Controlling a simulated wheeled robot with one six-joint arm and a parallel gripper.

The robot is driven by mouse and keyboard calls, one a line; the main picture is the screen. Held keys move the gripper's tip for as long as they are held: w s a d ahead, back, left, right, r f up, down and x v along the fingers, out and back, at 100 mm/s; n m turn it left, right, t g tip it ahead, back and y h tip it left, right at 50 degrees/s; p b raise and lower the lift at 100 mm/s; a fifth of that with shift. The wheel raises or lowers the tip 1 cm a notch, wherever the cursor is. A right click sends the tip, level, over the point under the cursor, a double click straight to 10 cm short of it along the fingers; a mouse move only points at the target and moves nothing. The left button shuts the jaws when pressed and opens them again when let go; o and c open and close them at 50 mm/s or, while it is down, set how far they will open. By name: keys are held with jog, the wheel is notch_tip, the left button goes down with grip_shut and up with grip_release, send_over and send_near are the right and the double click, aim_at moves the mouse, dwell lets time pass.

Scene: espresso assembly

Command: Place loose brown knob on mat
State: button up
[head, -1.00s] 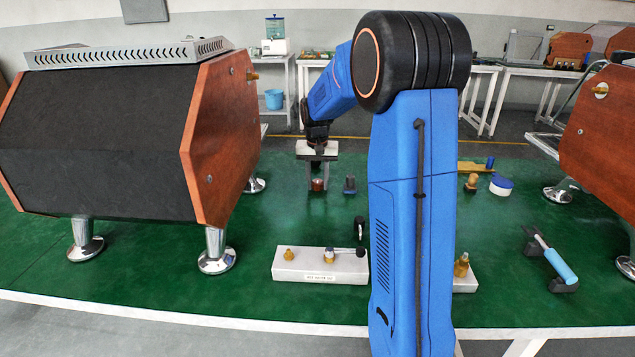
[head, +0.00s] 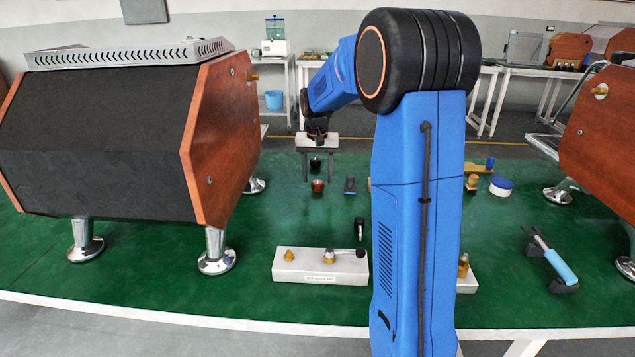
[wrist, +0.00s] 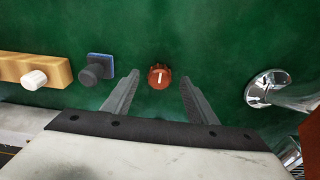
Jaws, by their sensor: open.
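The loose brown knob (head: 317,187) sits on the green mat (head: 225,300), clear of other things. In the wrist view the knob (wrist: 159,76) shows its face with a white pointer line, between and beyond my two fingertips. My gripper (head: 319,168) is open and empty, raised above the knob; its fingers (wrist: 157,90) stand apart on either side without touching it.
A dark knob-like part on a blue base (wrist: 97,68) and a wooden block with a white knob (wrist: 35,78) lie left in the wrist view. A chrome machine foot (wrist: 268,90) stands right. A white labelled block (head: 320,268) lies nearer the front.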

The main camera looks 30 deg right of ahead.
aim_at(317, 185)
notch_tip(317, 185, up, 8)
jog(key=s+a+r+n+t, duration=0.15)
jog(key=s+a+r, duration=0.25)
jog(key=s+a, duration=0.5)
jog(key=s+a+f+n, duration=0.1)
jog(key=s+a, duration=0.1)
jog(key=s, duration=0.5)
jog(key=s+a+f+n+t, duration=0.1)
jog(key=s+a, duration=0.1)
jog(key=s, duration=0.5)
jog(key=s+a+f+n, duration=0.1)
jog(key=s+a, duration=0.2)
jog(key=s, duration=0.5)
jog(key=shift+f+n+t, duration=0.25)
jog(key=shift+f+n, duration=0.1)
jog(key=s+a+f+n, duration=0.1)
jog(key=s+a+f, duration=0.1)
jog(key=s+f, duration=0.3)
jog(key=s, duration=0.3)
jog(key=shift+n+t+y, duration=0.3)
jog(key=shift+t, duration=0.1)
